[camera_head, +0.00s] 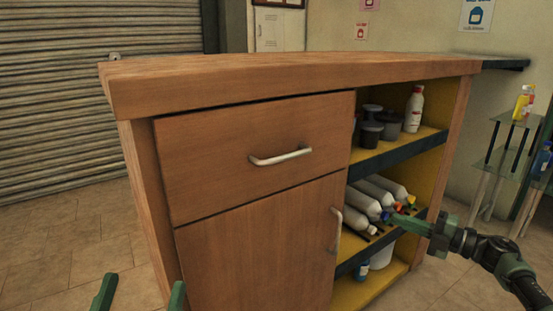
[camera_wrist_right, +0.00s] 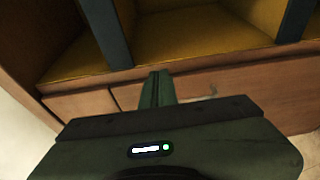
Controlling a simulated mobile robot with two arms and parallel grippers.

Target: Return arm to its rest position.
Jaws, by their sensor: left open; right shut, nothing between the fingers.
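My right arm comes in from the right in the head view. Its gripper (camera_head: 398,221) is shut and empty, in front of the middle shelf of the wooden cabinet (camera_head: 220,240). In the right wrist view the closed green fingers (camera_wrist_right: 157,88) point at the cabinet, whose yellow shelf surface (camera_wrist_right: 200,35) shows beyond them. My left gripper (camera_head: 138,293) shows only its two green fingertips at the bottom left edge of the head view. They are apart, with floor visible between them.
White bottles (camera_head: 375,195) lie on the middle shelf close to my right gripper. Dark jars (camera_head: 371,130) and a white bottle (camera_head: 414,109) stand on the upper shelf. A drawer handle (camera_head: 280,156) and door handle stick out. A glass rack (camera_head: 508,160) stands at right.

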